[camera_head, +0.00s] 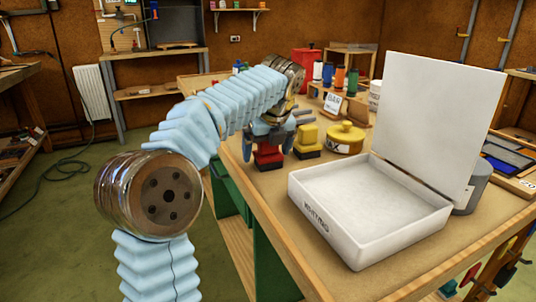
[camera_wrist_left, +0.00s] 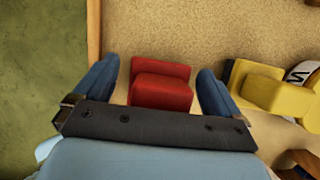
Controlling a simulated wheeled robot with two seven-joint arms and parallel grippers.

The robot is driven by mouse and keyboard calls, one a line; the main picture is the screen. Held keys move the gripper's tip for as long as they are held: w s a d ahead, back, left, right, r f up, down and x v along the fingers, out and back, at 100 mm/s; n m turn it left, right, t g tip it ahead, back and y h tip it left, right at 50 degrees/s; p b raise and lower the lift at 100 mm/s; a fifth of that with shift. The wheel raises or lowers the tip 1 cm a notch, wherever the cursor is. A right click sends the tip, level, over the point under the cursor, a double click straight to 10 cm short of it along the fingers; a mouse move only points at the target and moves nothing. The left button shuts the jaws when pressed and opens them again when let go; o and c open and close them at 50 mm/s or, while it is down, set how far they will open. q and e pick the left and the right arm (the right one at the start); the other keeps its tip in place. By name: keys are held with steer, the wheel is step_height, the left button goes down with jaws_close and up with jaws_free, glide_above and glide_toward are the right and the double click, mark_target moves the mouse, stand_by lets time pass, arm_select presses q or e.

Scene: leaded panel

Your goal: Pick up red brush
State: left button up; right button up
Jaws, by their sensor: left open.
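The red brush (camera_head: 268,158) stands on the workbench near its left edge. In the left wrist view the red brush (camera_wrist_left: 161,86) lies between the two blue fingers, with a visible gap on each side. My left gripper (camera_head: 268,146) is open above and around it, pointing down, with its fingertips (camera_wrist_left: 160,72) on either side. The gripper partly hides the brush's top in the head view. My right gripper is not in view.
A yellow brush (camera_head: 307,143) stands close to the right of the red one. A yellow tin (camera_head: 346,139) is beyond it. An open white box (camera_head: 350,247) with a raised lid fills the near bench. The bench's left edge (camera_wrist_left: 94,30) is close to the gripper.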

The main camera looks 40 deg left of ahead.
arm_select(q)
steer(key=c, duration=1.2)
steer(key=shift+r, duration=0.15)
steer(key=shift+c, duration=0.2)
steer(key=shift+r, duration=0.3)
step_height(320, 180, up, 3)
steer(key=shift+d+f, duration=0.1)
steer(key=shift+f, duration=0.05)
steer(key=d+r, duration=0.9)
steer(key=d, duration=0.4)
steer(key=shift+s+d+r, duration=0.25)
steer(key=shift+s+d, duration=0.15)
